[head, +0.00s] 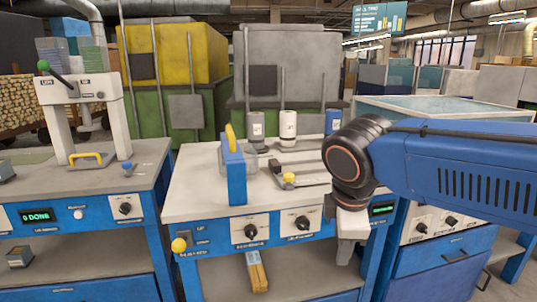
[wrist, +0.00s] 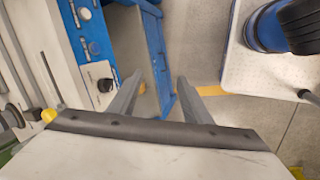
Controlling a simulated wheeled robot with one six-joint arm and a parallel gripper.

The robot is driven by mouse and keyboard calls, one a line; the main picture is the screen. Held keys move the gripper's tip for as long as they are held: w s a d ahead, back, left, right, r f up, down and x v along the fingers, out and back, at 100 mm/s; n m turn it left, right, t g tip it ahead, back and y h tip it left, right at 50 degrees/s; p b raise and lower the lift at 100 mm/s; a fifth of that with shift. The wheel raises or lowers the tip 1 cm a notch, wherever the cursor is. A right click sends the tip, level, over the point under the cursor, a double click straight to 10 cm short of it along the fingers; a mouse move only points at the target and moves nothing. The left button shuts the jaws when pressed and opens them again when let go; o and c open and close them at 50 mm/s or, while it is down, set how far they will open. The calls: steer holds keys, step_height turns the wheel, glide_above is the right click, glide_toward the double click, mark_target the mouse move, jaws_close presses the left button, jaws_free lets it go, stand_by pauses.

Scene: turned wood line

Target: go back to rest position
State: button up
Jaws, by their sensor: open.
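My gripper (head: 347,243) hangs at the end of my blue arm, in front of the right part of the middle workbench (head: 190,193). In the wrist view my gripper (wrist: 157,100) shows two grey fingers spread apart with nothing between them. Beyond the fingers, the wrist view shows a blue bench leg and the grey floor. The head view sees the gripper from the side, so the gap between its fingers is hard to make out there.
A blue upright piece with a yellow top (head: 232,168) stands on the middle bench. Several bottles (head: 288,128) stand behind it. A wood piece (head: 257,272) lies on the lower shelf. A lever press (head: 92,110) stands on the left bench. A right bench (head: 440,235) stands behind my arm.

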steer(key=s+d+f+m+t+y, duration=0.1)
steer(key=s+d+f+m, duration=0.8)
steer(key=d+m, duration=0.4)
steer(key=shift+s+d+f+m, duration=0.3)
steer(key=shift+f+m, duration=0.5)
steer(key=shift+m, duration=0.9)
steer(key=shift+s+a, duration=0.1)
stand_by(0.9)
